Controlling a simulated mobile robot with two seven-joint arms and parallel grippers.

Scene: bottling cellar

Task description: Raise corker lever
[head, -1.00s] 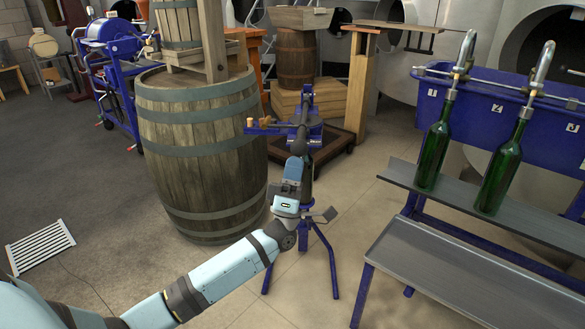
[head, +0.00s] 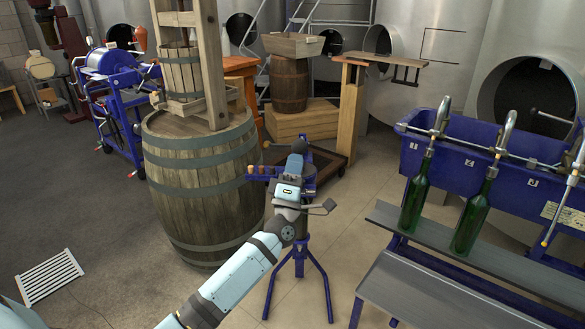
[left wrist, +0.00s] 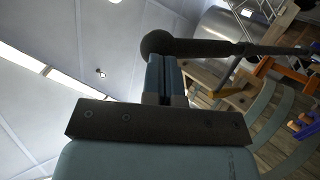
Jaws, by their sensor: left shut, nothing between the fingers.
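The blue corker (head: 300,268) stands on splayed legs on the floor in the middle of the head view. Its lever ends in a dark round knob (head: 299,146), seen just above my left gripper (head: 297,160). In the left wrist view the knob (left wrist: 156,43) and the dark lever rod (left wrist: 225,48) cross beyond the tips of my left gripper (left wrist: 165,62), the rod running right. The fingers are shut and empty, right under the knob; I cannot tell whether they touch it. My arm hides part of the corker's body. My right gripper is not in view.
A large wooden barrel (head: 202,185) stands close to the left of the corker. Corks (head: 264,170) lie at the corker's left side. At right, a blue filler trough (head: 440,158) has green bottles (head: 414,205) on a grey shelf (head: 375,215). A floor grate (head: 50,276) lies at left.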

